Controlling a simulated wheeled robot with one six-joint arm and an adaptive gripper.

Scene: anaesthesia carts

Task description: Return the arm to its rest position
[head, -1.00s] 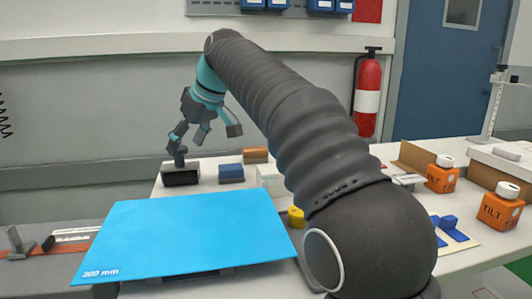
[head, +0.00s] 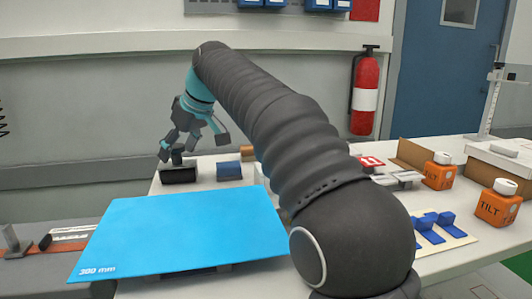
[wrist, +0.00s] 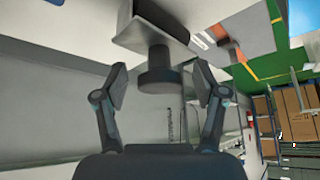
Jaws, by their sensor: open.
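My gripper (head: 193,148) hangs at the end of my raised, bent arm, over the back left of the white table. Its fingers are spread and hold nothing. Below it stands a black block with a knob on top (head: 179,175); one fingertip looks close to the knob in the head view. In the wrist view my open gripper (wrist: 160,84) has a finger on each side, with a dark round knob (wrist: 157,75) under a grey block between them. I see gaps between the fingers and the knob.
A blue block (head: 229,171) stands right of the black one. On the right are orange TILT bottles (head: 497,205), blue holders (head: 430,228) and a cardboard box (head: 412,155). A fire extinguisher (head: 365,95) hangs behind.

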